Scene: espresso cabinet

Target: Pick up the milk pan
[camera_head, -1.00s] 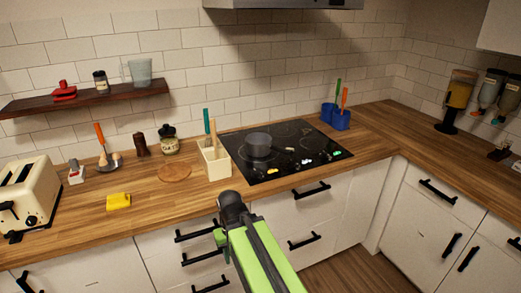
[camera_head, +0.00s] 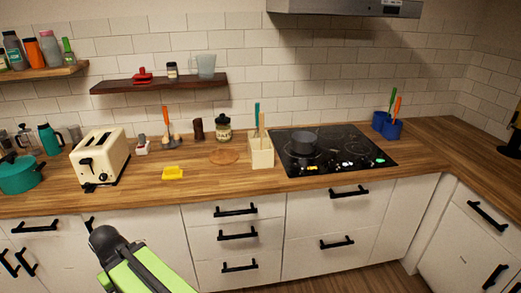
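A small dark pan (camera_head: 304,142), which looks like the milk pan, stands on the left back part of the black cooktop (camera_head: 345,160). I cannot make out its handle. My green arm with its dark end, where my gripper (camera_head: 104,240) is, shows at the lower left in front of the drawers. It is well to the left of the pan and below the counter edge. The fingers cannot be made out, and no object shows in it.
A cream utensil holder (camera_head: 262,153) stands just left of the cooktop. A yellow sponge (camera_head: 172,173), a round board (camera_head: 224,156) and a toaster (camera_head: 100,158) are further left. A teal pot (camera_head: 18,176) is at the far left. Counter right of the cooktop is mostly clear.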

